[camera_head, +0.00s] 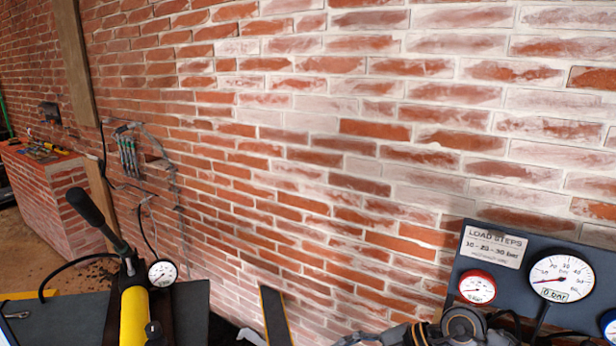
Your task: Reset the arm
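Neither of my grippers can be made out in the head view. A hand pump (134,314) with a yellow cylinder stands at the lower left. Its black lever handle (88,210) is tilted up to the left. A small round gauge (162,272) sits beside the pump, with a black hose near it. A dark rounded part with an orange patch (422,334) shows at the bottom edge right of centre; I cannot tell what it belongs to.
A brick wall (330,130) fills most of the view. A dark gauge panel (496,282) labelled "LOAD STEPS" stands at the lower right, its large dial (561,278) reading 0 bar. A brick-sided bench (60,200) with tools is at the left. A dark strip (275,316) stands near the wall.

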